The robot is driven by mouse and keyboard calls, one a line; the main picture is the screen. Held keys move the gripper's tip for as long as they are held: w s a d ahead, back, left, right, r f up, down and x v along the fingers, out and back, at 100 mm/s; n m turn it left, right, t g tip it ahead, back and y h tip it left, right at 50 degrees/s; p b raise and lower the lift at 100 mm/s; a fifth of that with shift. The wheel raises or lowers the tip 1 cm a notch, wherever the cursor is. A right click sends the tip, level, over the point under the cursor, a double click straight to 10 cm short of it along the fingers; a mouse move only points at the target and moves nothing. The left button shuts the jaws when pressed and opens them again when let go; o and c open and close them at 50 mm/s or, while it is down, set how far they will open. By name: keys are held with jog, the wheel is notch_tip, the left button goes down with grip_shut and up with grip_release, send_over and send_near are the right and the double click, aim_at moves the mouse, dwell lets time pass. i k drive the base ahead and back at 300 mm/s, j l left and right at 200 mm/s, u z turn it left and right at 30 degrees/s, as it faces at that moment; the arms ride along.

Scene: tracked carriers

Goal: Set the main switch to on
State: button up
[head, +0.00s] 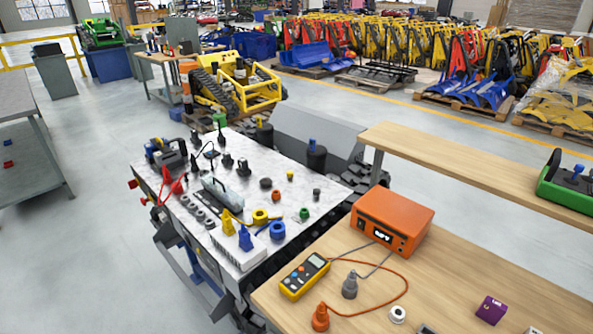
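No part is clearly marked as the main switch, and its setting cannot be read. The tracked carrier's light top (230,205) holds several small connectors and fittings. A red forked part (177,184) stands near its left edge. Small red knobs (133,183) stick out from its left side. An orange box (392,218) with a small lit display (382,236) stands on the wooden bench at the right; the display is too small to read surely. My gripper is not in view.
A yellow multimeter (305,276), plugs with cables, and a purple block (492,310) lie on the wooden bench (450,290). A raised shelf (460,165) runs behind it. A grey table (30,150) stands at the left. Open floor (90,260) lies left of the carrier.

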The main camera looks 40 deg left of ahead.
aim_at(132, 183)
jog(key=k+j, duration=0.2)
jog(key=j, duration=0.15)
jog(key=k+j+u, duration=0.1)
jog(key=k+j, duration=0.15)
jog(key=j, duration=0.15)
jog(key=k+j+u, duration=0.1)
jog(key=j, duration=0.25)
jog(key=k+j, duration=0.3)
jog(key=j+u, duration=0.1)
jog(key=u, duration=1.7)
jog(key=i+j, duration=0.25)
jog(key=i, duration=0.25)
jog(key=i+j+z, duration=0.1)
jog(key=i+j, duration=0.2)
jog(key=i, duration=0.25)
jog(key=i+j, duration=0.3)
jog(key=i, duration=0.2)
jog(key=i+j+z, duration=0.1)
jog(key=i+j, duration=0.2)
jog(key=i, duration=0.2)
